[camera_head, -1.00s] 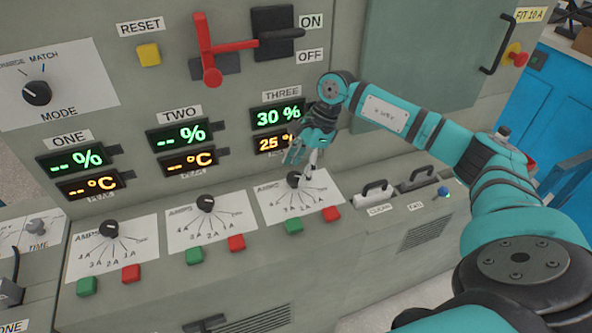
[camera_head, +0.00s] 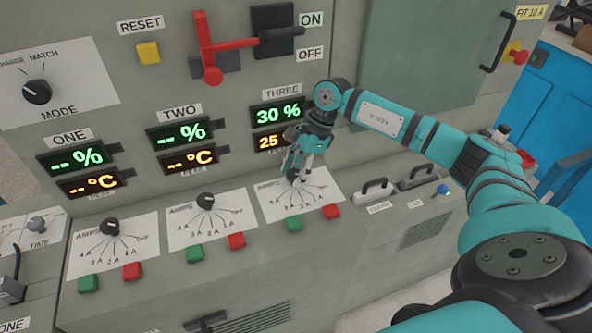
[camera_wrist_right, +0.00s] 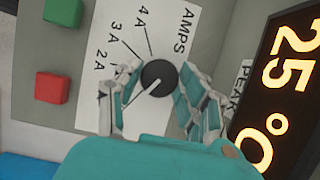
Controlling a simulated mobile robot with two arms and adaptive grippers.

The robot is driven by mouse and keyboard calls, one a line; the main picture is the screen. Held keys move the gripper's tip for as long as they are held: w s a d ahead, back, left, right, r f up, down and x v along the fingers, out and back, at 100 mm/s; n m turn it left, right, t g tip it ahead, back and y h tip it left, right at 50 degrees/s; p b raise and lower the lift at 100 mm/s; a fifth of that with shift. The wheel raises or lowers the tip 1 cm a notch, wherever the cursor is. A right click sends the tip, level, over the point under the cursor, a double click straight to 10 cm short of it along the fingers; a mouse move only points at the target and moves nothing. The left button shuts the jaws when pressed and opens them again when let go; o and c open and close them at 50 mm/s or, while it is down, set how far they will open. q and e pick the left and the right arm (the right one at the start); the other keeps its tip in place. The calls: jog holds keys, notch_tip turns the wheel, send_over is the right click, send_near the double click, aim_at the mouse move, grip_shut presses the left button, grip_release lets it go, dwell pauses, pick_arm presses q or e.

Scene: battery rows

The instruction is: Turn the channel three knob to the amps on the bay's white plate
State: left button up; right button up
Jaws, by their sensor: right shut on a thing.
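The channel three knob (camera_wrist_right: 158,77) is a round black knob with a white mark on the white AMPS dial plate (camera_head: 325,190). In the right wrist view the mark points down and left, past the 2 A label; a finger hides the scale there. My right gripper (camera_head: 298,176) has its fingers on both sides of this knob and is shut on it; it also shows in the right wrist view (camera_wrist_right: 150,108). The THREE displays (camera_head: 278,115) above read 30 % and 25. My left gripper is not in view.
Green (camera_head: 294,224) and red (camera_head: 331,211) buttons sit just below the dial. The channel two knob (camera_head: 205,201) and channel one knob (camera_head: 110,226) are to the left. A yellowish FIT label (camera_head: 530,12) is at top right.

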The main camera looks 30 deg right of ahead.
jog(key=shift+m, duration=0.3)
jog(key=shift+m+t+b, duration=0.5)
jog(key=shift+m+b, duration=0.05)
jog(key=shift+m, duration=0.35)
jog(key=shift+s+m+t+h+b, duration=0.1)
jog(key=shift+m+t+h+b, duration=0.4)
jog(key=shift+m, duration=1.1)
jog(key=shift+r, duration=0.1)
jog(key=o, duration=1.1)
jog(key=shift+o, duration=0.2)
jog(key=shift+r, duration=0.15)
jog(key=v, duration=1.1)
jog(key=shift+s+d+r, duration=0.15)
jog(key=shift+s+r, duration=0.05)
jog(key=shift+r, duration=0.1)
